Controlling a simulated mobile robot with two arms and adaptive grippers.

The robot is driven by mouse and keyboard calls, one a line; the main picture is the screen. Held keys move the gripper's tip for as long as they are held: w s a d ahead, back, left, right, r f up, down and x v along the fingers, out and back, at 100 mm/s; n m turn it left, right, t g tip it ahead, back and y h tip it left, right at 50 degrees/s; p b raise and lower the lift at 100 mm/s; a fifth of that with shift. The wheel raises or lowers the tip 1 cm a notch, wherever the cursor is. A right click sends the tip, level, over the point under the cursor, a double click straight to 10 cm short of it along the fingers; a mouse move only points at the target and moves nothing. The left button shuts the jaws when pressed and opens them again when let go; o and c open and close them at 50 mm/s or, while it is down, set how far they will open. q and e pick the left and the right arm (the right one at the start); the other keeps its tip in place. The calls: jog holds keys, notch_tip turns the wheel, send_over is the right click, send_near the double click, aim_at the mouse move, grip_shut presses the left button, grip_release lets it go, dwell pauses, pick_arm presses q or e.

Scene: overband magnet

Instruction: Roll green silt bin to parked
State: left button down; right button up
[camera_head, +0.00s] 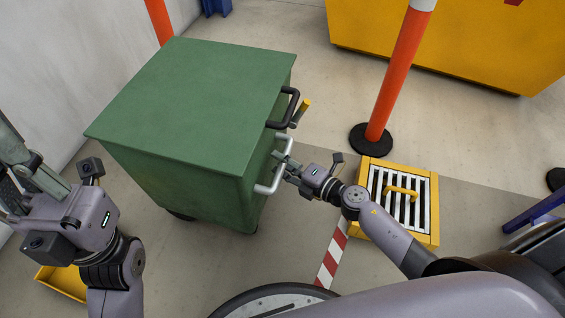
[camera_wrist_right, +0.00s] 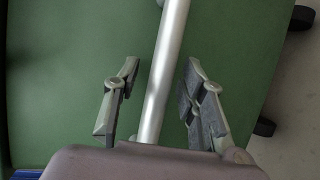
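The green silt bin (camera_head: 205,95) stands on the floor ahead of me, lid closed, with wheels partly visible beneath it. Its right side carries a silver bar handle (camera_head: 279,160) and a black handle (camera_head: 289,107). My right gripper (camera_head: 284,165) is at the silver handle. In the right wrist view my right gripper (camera_wrist_right: 160,98) is open, one finger on each side of the silver bar (camera_wrist_right: 165,75), with gaps showing on both sides. My left gripper (camera_head: 28,178) is left of the bin, apart from it; its finger opening is unclear. No parked marking is clearly identifiable.
A yellow-framed grate (camera_head: 431,205) lies right of the bin, near red-white floor tape (camera_head: 332,255). An orange post (camera_head: 395,75) on a black base stands behind it. A yellow container (camera_head: 455,45) is at the back right. A yellow tray (camera_head: 62,280) lies at lower left, near a wall.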

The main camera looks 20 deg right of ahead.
grip_shut()
dwell(0.3)
dwell(0.5)
